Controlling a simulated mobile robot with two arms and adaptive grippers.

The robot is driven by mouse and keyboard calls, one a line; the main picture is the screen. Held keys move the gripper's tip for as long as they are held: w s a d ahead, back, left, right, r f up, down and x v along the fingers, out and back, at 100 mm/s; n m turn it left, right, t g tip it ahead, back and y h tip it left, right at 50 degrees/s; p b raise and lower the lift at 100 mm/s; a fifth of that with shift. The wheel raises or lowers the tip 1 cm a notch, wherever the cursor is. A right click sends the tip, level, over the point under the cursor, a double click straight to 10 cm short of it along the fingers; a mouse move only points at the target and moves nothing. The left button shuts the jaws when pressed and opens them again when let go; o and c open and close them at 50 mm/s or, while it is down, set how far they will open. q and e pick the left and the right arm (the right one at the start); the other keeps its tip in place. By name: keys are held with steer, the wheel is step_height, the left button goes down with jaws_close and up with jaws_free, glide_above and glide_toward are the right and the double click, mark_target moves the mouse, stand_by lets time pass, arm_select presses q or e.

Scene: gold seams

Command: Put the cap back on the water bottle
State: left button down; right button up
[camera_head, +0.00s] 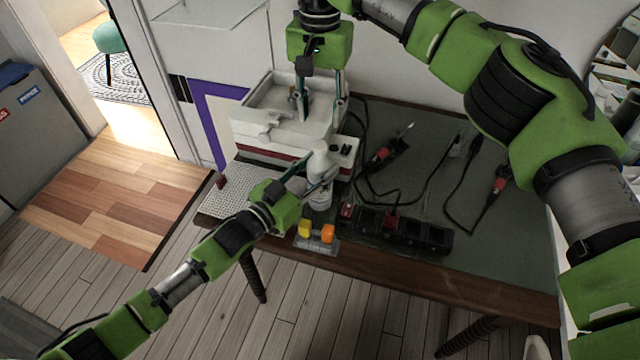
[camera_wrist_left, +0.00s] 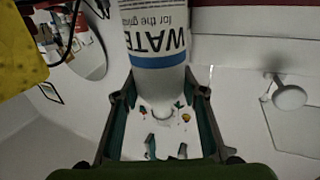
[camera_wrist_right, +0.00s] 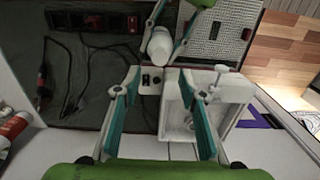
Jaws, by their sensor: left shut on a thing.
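The water bottle (camera_head: 319,194) is white and stands upright near the front of the table, beside the white machine. Its "WATER" label shows in the left wrist view (camera_wrist_left: 155,30). My left gripper (camera_head: 326,176) reaches in from the left and is shut on the bottle. My right gripper (camera_head: 320,112) points down above the white machine's basin, fingers wide apart and empty. In the right wrist view the bottle's pale upper end (camera_wrist_right: 160,45) shows beyond its fingertips. I cannot make out a separate cap, nor whether the bottle's mouth is covered.
The white machine (camera_head: 262,124) with its open basin stands behind the bottle. A perforated plate (camera_head: 232,194) lies left, with a small dark red piece (camera_head: 221,181) at its edge.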

mark_target(320, 145)
steer(key=shift+f, duration=4)
jaws_close()
